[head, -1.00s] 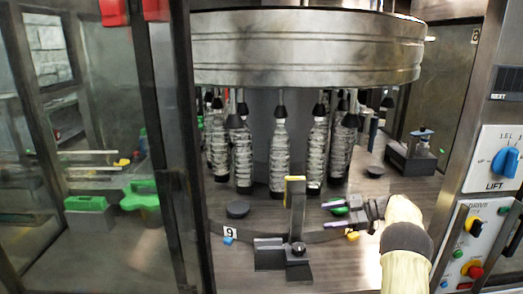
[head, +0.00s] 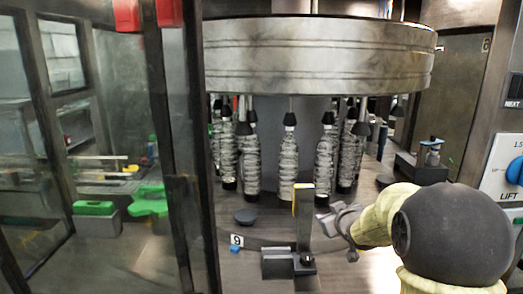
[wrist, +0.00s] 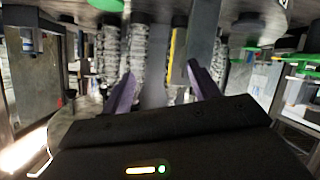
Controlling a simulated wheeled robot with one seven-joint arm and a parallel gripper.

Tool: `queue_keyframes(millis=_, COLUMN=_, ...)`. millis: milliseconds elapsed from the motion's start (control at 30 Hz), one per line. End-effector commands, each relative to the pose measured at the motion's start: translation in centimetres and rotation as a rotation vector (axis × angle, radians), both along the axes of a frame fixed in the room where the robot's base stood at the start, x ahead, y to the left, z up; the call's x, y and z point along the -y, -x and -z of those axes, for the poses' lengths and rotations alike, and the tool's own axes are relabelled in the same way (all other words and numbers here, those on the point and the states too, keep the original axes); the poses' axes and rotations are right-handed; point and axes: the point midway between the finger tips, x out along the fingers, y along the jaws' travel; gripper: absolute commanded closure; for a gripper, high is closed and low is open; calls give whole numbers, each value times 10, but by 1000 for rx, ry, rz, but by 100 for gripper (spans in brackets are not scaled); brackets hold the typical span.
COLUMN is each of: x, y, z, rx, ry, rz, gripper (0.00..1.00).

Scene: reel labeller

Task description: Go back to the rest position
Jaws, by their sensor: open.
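My gripper (head: 337,219) is at the end of my pale yellow arm, low in front of the carousel in the head view. It is just right of an upright metal post with a yellow edge (head: 303,213). In the wrist view the two purple fingers of my gripper (wrist: 163,90) stand apart with nothing between them. The post (wrist: 204,40) also shows there, close to the right finger; I cannot tell whether they touch. Bottles (head: 251,165) hang in a ring beyond the gripper.
A wide metal drum (head: 315,55) is above the bottles. A control panel with a blue LIFT knob (head: 515,171) stands at the right. A dark door frame (head: 181,150) is at the left. A tag marked 9 (head: 236,240) and a dark round disc (head: 246,216) lie near the post.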

Motion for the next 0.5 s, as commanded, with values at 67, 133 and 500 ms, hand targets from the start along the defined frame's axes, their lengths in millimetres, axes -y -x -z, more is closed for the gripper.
queue_keyframes(millis=67, x=-6, y=40, z=21, rx=-138, ry=-34, rz=67, gripper=39)
queue_keyframes(millis=133, x=-10, y=78, z=42, rx=-266, ry=-65, rz=125, gripper=39)
queue_keyframes(millis=500, x=-46, y=271, z=113, rx=-830, ry=-190, rz=304, gripper=39)
